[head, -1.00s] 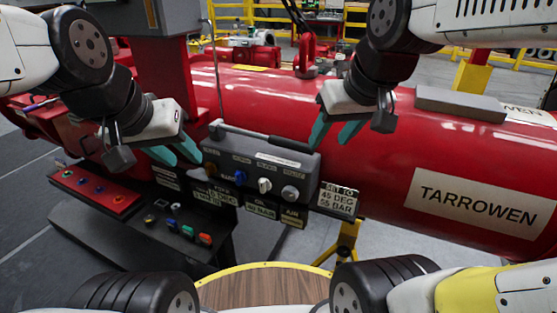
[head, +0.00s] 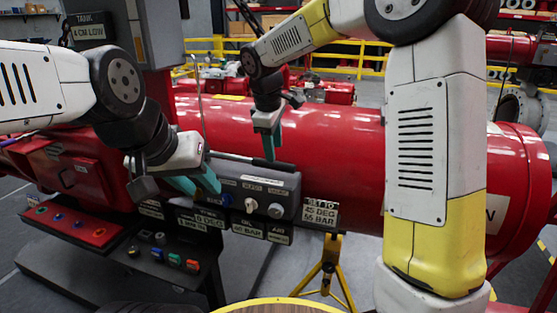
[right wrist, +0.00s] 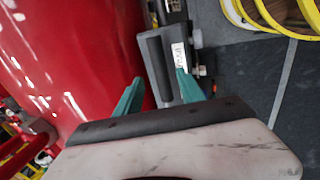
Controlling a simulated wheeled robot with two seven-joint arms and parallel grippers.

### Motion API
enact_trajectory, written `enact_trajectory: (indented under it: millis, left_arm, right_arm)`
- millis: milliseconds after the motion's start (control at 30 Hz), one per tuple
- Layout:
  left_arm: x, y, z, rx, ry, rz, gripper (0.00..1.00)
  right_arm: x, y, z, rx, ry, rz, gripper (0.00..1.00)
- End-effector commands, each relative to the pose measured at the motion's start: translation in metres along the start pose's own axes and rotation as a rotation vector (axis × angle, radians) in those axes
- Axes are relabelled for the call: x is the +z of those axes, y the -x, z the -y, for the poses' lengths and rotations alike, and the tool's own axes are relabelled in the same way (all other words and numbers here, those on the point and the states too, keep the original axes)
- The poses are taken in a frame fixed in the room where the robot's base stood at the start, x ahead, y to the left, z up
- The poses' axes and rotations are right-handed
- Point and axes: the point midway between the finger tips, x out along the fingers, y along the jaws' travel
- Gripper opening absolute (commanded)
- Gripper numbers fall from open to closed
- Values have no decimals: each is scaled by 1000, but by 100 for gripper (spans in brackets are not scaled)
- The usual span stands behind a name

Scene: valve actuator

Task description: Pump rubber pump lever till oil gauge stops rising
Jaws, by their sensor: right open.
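The pump lever (head: 272,163), a bar with a black rubber grip, lies along the top of a grey control box (head: 285,187). My right gripper (head: 269,148) is open just above the grip. In the right wrist view, the black grip (right wrist: 157,65) appears between the two teal fingers of my right gripper (right wrist: 160,88); contact cannot be told. My left gripper (head: 196,184) is open and empty at the left end of the box, hiding part of its front. I cannot make out an oil gauge.
A red tank (head: 330,145) stands behind the box. A sign (head: 320,212) reads "SET TO 45 DEG 55 BAR". Another sign (head: 90,30) reads "TANK 4 CM LOW". A yellow stand (head: 330,265) is below right.

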Motion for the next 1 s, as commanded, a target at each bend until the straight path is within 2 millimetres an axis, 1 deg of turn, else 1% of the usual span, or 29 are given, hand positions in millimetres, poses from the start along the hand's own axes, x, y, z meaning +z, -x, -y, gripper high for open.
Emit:
enact_trajectory:
  millis: [33,100,300,433,700,767,800,933,967,1000]
  left_arm:
    - [0,0,0,0,0,0,36]
    - [0,0,0,0,0,0,36]
    - [0,0,0,0,0,0,36]
    - [0,0,0,0,0,0,36]
    - [0,0,0,0,0,0,36]
    - [0,0,0,0,0,0,36]
    - [0,0,0,0,0,0,36]
    - [0,0,0,0,0,0,36]
    - [0,0,0,0,0,0,36]
    - [0,0,0,0,0,0,36]
  right_arm:
    - [1,-10,1,-4,-1,3,46]
    - [1,-22,1,-4,-1,3,46]
    - [1,-49,1,-3,-2,2,46]
    - [1,-57,0,-2,-4,0,46]
    - [1,-58,0,-1,-4,0,46]
    - [1,-58,0,-1,-4,0,37]
    - [1,-58,0,-1,-4,-1,29]
    - [1,-58,0,-1,-4,-1,3]
    - [1,-58,0,-1,-3,-1,0]
    - [1,-58,0,0,-3,-1,0]
